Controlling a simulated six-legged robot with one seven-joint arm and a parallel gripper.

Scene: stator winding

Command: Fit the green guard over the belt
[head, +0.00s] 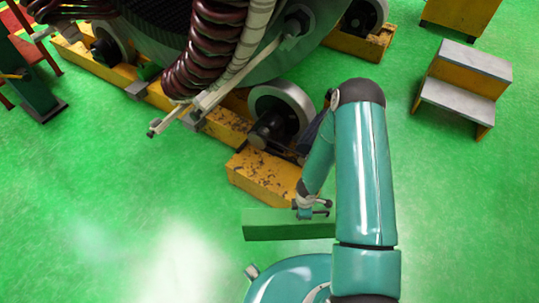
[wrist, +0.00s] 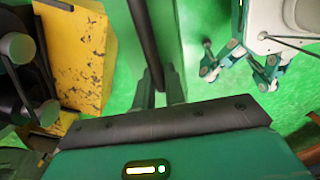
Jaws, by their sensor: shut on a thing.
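The green guard (head: 285,225) is a long box-like cover, held level above the green floor in front of the yellow base. My gripper (head: 314,209) is at its right part, shut on it. In the wrist view, my gripper's fingers (wrist: 160,88) close around a dark bar that runs along the guard (wrist: 172,35). The guard is apart from the drive parts. I cannot make out the belt clearly; a dark piece (head: 313,130) beside the wheel, partly hidden by my arm, may be part of it.
The yellow base (head: 265,175) carries a grey roller wheel (head: 281,112) close behind the guard; its yellow end shows in the wrist view (wrist: 78,50). Brown coils (head: 205,50) hang above. A step stool (head: 465,85) stands at right.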

